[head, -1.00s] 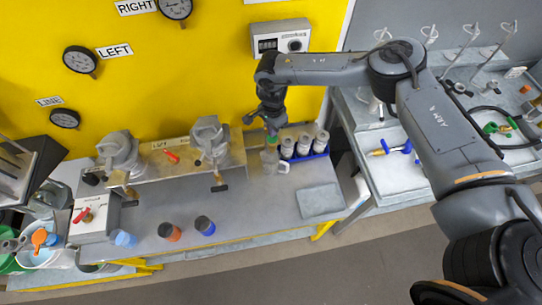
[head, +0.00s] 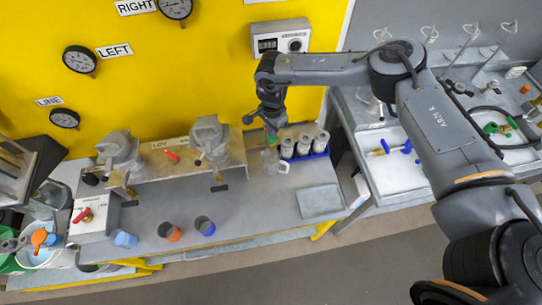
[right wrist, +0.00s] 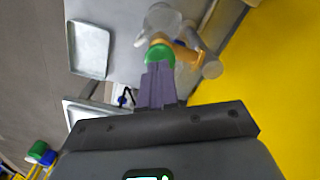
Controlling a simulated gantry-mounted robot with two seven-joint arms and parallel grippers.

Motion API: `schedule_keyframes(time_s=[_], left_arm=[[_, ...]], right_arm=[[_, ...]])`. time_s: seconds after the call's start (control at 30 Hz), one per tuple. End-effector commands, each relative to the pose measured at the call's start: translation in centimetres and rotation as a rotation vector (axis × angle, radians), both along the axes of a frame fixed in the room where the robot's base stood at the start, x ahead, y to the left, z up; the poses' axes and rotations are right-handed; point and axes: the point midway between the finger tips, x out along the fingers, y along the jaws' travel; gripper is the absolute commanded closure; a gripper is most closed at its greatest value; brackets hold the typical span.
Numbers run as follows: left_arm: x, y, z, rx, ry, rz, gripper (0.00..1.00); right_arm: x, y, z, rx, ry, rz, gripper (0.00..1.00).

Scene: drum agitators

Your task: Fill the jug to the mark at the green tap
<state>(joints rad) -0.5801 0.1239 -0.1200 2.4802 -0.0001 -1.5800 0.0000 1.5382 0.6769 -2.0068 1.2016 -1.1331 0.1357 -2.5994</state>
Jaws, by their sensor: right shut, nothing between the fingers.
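A clear jug (head: 273,165) with a handle stands on the grey bench below the wall, left of a blue rack. The green tap's knob (head: 271,140) shows just above it. In the right wrist view the green knob (right wrist: 159,55) sits on a brass-coloured body, with the jug (right wrist: 162,20) beyond it. My right gripper (head: 271,129) points down at the knob. Its fingers (right wrist: 158,85) are shut and empty, their tips at or just over the knob; I cannot tell if they touch. The jug's mark and water level are too small to read. My left gripper is not in view.
The blue rack (head: 318,154) holds several grey canisters close to the jug. A flat grey tray (head: 320,201) lies at the bench's right end. Coloured cups, one of them orange (head: 169,231), stand along the front. A second bench with taps (head: 395,150) is at right.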

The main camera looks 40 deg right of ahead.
Motion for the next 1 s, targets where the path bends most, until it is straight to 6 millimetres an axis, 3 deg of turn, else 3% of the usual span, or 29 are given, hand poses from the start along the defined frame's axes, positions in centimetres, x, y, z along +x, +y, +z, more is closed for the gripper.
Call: schedule_keyframes(time_s=[0.7, 1.0], left_arm=[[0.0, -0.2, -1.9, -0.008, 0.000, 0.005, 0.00], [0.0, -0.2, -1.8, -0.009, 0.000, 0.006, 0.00]], right_arm=[[0.0, 0.0, -2.9, 0.000, -0.001, 0.001, 1.00], [0.0, 0.0, -2.7, 0.000, -0.001, 0.000, 1.00]])
